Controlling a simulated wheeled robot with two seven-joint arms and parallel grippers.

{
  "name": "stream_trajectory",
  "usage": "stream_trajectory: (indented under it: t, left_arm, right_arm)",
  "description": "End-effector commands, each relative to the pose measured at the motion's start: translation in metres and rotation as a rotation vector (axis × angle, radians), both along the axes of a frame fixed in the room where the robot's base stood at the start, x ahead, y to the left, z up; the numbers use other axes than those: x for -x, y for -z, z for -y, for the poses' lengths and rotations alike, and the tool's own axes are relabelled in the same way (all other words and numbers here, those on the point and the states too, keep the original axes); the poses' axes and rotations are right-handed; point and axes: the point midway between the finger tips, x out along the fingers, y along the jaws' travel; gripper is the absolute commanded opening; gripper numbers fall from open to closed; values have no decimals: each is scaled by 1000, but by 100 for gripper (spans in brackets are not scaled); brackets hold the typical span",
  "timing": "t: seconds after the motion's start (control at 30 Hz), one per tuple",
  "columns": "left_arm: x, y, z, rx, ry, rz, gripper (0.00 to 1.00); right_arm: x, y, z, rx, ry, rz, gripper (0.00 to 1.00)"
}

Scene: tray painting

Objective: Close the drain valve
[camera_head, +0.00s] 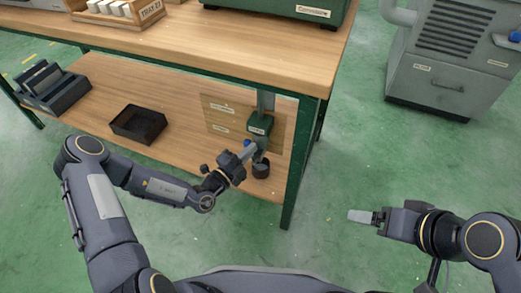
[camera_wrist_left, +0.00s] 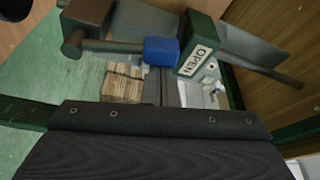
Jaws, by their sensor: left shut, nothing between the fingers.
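The drain valve has a green body (camera_head: 260,124) on a grey pipe under the bench, at the right end of the lower shelf. Its blue handle grip (camera_head: 247,143) is beside the tip of my left gripper (camera_head: 252,148). In the left wrist view, the blue grip (camera_wrist_left: 160,51) sits on a dark lever beside a green block (camera_wrist_left: 204,47) with an OPEN label (camera_wrist_left: 194,61). My left gripper is shut and empty, close to the handle; I cannot tell if it touches. My right gripper (camera_head: 362,216) is over the floor at the right, seen edge-on.
A small dark cup (camera_head: 261,168) is under the valve. A black tray (camera_head: 138,134) lies on the lower shelf (camera_head: 100,88). The green bench leg (camera_head: 293,190) stands just right of the valve. A grey cabinet (camera_head: 445,75) is at the right, with open floor between.

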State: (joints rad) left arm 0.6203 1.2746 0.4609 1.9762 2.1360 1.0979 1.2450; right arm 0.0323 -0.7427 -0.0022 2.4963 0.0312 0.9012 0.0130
Motion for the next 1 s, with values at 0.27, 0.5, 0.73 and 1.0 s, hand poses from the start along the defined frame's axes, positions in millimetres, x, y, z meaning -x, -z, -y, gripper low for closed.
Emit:
stream_trajectory:
  t: [0.27,0.5,0.73,1.0]
  left_arm:
    - [-7,5,-29,252,-5,-82,0]
    - [-12,14,-46,470,-5,-152,0]
    - [-17,27,-60,679,-4,-218,0]
    - [-20,44,-69,920,-3,-297,0]
  right_arm:
    - [0,-9,0,0,0,0,82]
    - [0,-6,0,0,0,0,82]
    - [0,3,0,0,0,0,82]
    - [0,15,0,0,0,0,82]
